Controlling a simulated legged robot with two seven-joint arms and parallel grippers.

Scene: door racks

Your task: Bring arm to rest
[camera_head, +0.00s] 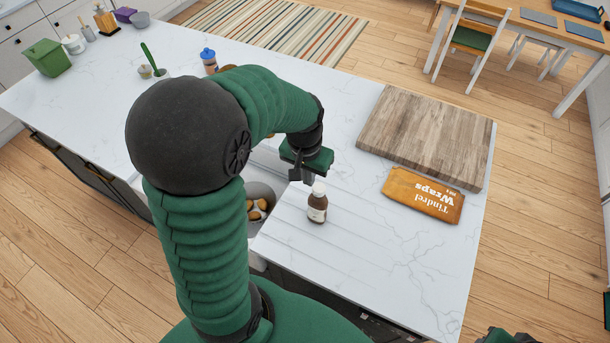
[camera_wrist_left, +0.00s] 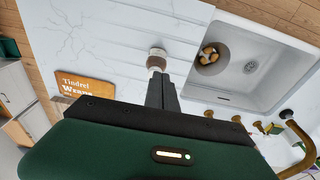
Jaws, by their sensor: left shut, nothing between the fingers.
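My left arm is green with black joints and reaches over the white island in the head view. Its left gripper (camera_head: 301,176) is shut and empty, close behind a small brown bottle (camera_head: 317,204) with a white cap and label. In the left wrist view the closed fingers (camera_wrist_left: 161,90) point at the bottle (camera_wrist_left: 157,62), which stands upright just beyond the tips. Whether they touch cannot be told. My right gripper cannot be made out; only a small green and dark part of me shows at the bottom right edge of the head view.
A sink (camera_wrist_left: 250,68) holds a bowl (camera_wrist_left: 210,66) of brown pieces. A wooden board (camera_head: 425,135) and a Tindrel Wraps packet (camera_head: 423,194) lie on the right of the island (camera_head: 400,270). A blue-capped bottle (camera_head: 209,60) stands behind my arm. The counter's front right is clear.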

